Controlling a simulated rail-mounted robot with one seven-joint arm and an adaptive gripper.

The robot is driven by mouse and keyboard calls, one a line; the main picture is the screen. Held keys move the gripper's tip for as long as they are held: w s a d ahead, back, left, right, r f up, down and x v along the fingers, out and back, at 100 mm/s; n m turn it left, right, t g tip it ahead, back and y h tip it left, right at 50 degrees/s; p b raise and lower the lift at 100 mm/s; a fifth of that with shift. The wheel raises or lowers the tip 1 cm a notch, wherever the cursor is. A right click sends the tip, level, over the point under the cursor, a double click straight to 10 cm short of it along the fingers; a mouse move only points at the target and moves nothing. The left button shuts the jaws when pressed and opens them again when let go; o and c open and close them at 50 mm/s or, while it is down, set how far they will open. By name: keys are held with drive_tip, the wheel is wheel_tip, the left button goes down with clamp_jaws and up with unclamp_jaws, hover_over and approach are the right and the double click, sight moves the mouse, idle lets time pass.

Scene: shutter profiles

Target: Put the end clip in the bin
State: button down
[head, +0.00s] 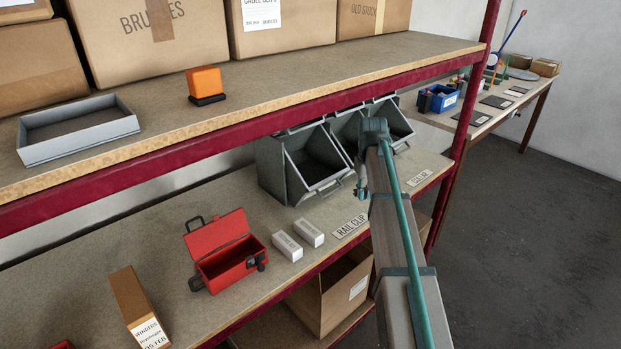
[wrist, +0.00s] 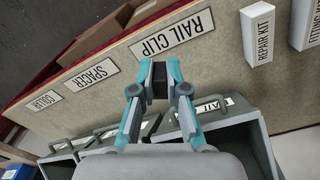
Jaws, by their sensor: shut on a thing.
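My gripper (wrist: 160,78) is shut on a small dark piece, seemingly the end clip (wrist: 160,88), between its teal fingertips. In the head view my gripper (head: 361,188) hangs in front of the grey bins, mostly hidden by my arm, and the clip cannot be made out there. The left grey bin (head: 275,168) stands open on the lower shelf, with other grey bins (head: 397,128) to its right. In the wrist view the fingertips appear over the shelf in front of the bins, near the RAIL CLIP label (wrist: 173,34). No label reading end clip is legible.
A red toolbox (head: 225,255) and white boxes (head: 287,246) stand left of the bins. SPACER (wrist: 91,74) and COLLAR (wrist: 47,100) labels lie along the shelf edge. The upper shelf (head: 300,85) overhangs the bins. A cardboard box (head: 325,300) sits below.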

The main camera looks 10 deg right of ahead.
drive_tip(key=w+d+r+n, duration=0.2)
drive_tip(key=w+r, duration=0.1)
drive_tip(key=w, duration=0.3)
drive_tip(key=n+p, duration=0.3)
drive_tip(key=p, duration=0.2)
hover_over(324, 173)
drive_tip(key=shift+s+f+p, duration=0.3)
drive_tip(key=shift+s+f, duration=0.05)
drive_tip(key=shift+f, duration=0.55)
drive_tip(key=shift+w+f+p, duration=0.1)
drive_tip(key=shift+f+p, duration=0.9)
drive_tip(key=shift+f, duration=1.2)
drive_tip(key=shift+w+a+f, duration=0.1)
drive_tip(key=shift+f, duration=0.3)
drive_tip(key=shift+f, duration=0.1)
